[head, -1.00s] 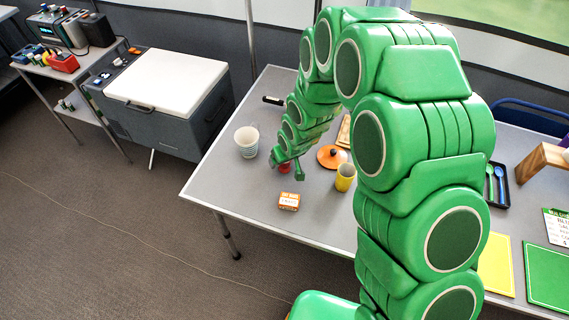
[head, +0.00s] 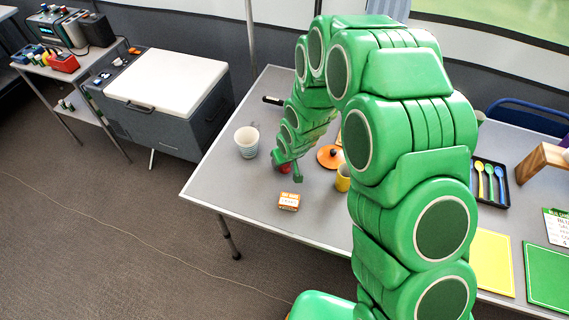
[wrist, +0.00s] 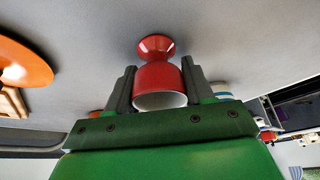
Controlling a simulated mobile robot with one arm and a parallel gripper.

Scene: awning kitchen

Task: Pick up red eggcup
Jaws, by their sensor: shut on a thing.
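The red eggcup (wrist: 158,76) is between the two fingers of my gripper (wrist: 158,85) in the wrist view, with its white inside showing at the rim. My gripper is shut on its cup part. The flared foot points toward the grey table surface; I cannot tell whether it touches. In the head view only a small red part of the eggcup (head: 284,168) shows, mostly hidden by my gripper (head: 288,175).
A black tray with spoons (head: 490,182) lies at the right. The table's left front is clear.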

